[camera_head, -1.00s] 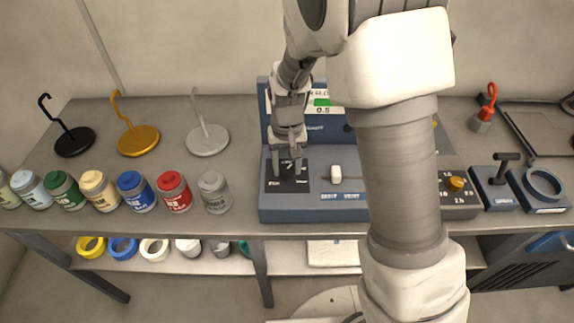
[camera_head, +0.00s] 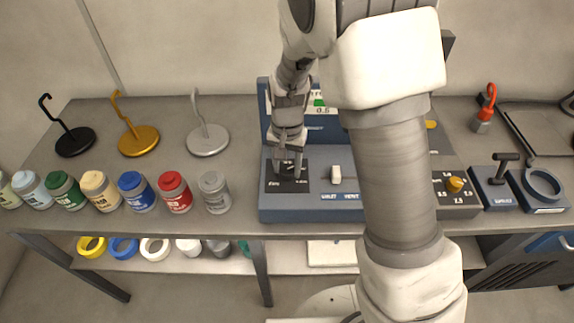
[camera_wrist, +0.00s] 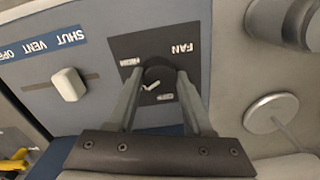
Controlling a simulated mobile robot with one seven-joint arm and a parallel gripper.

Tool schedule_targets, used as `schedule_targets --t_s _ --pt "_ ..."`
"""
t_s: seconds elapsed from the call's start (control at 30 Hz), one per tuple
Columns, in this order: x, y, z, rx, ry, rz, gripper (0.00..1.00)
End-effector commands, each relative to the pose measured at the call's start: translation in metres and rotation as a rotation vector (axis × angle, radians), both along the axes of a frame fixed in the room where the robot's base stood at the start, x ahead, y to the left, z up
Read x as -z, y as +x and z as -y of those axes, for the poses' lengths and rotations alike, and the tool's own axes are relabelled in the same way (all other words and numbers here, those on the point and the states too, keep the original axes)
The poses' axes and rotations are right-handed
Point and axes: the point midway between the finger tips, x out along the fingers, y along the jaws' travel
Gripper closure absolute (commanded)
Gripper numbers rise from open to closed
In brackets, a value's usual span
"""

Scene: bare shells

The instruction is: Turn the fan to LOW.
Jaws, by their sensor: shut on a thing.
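The fan knob (camera_wrist: 158,72) is a dark round dial on a black panel (camera_wrist: 192,62) lettered FAN, seen upside down in the wrist view. A white mark shows on the knob; small labels sit around it, too blurred to read surely. My gripper (camera_wrist: 160,80) has one finger on each side of the knob and is shut on it. In the head view my gripper (camera_head: 288,172) points down onto the black panel (camera_head: 286,186) at the left of the blue-grey console (camera_head: 325,208); the knob is mostly hidden there by the fingers.
A white vent slider (camera_head: 336,174) is just right of the fan panel; it also shows in the wrist view (camera_wrist: 69,84). Several paint jars (camera_head: 136,192) and hook stands (camera_head: 208,138) are to the left. A yellow knob (camera_head: 455,184) is right of my arm.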

Motion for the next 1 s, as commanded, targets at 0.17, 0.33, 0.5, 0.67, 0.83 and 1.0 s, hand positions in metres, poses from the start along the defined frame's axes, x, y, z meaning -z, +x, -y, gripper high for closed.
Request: schedule_targets --t_s 0.17,0.33,0.5,0.67,0.83,1.0 --pt "-0.001 0.001 0.0 -0.001 0.0 0.003 0.47" --pt "-0.001 0.001 0.0 -0.001 0.0 0.002 0.19" --pt "0.0 0.0 0.0 -0.001 0.001 0.001 0.19" --pt "-0.003 0.001 0.0 -0.002 0.0 0.002 0.19" --pt "-0.025 0.001 -0.001 -0.003 0.002 0.006 0.19" --pt "-0.066 0.001 -0.001 -0.002 0.004 0.008 0.19"
